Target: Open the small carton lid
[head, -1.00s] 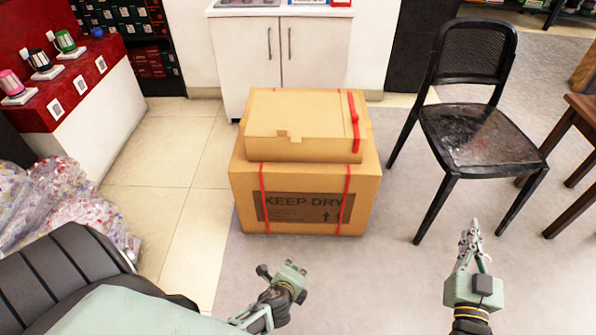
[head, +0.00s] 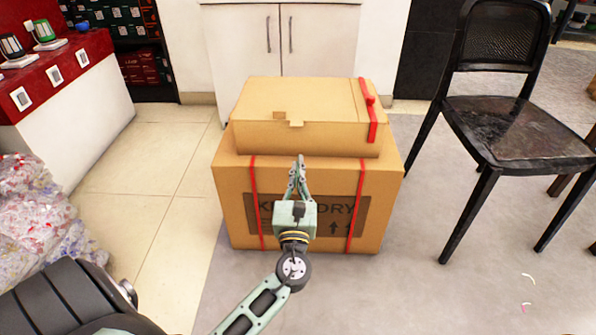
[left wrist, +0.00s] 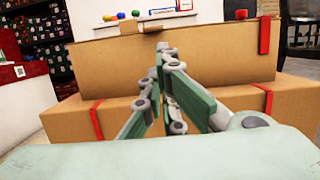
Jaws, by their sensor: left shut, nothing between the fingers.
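The small carton (head: 258,139) lies flat on top of a larger box in the head view. Its lid (head: 310,97) is down, with a small tab (head: 296,124) at the front edge and a red strip (head: 371,122) at the right. My left gripper (head: 300,160) is shut and empty, its fingertips pointing at the carton's front just below the tab. In the left wrist view the shut fingertips (left wrist: 161,48) overlap the carton's front face (left wrist: 215,59) near the tab (left wrist: 148,26); I cannot tell whether they touch. My right gripper is not in view.
The large box (head: 232,205), marked KEEP DRY with red straps, stands on the floor beneath the carton. A black chair (head: 515,130) stands to the right and a white cabinet (head: 330,45) behind. Plastic-wrapped bundles (head: 40,210) lie at the left.

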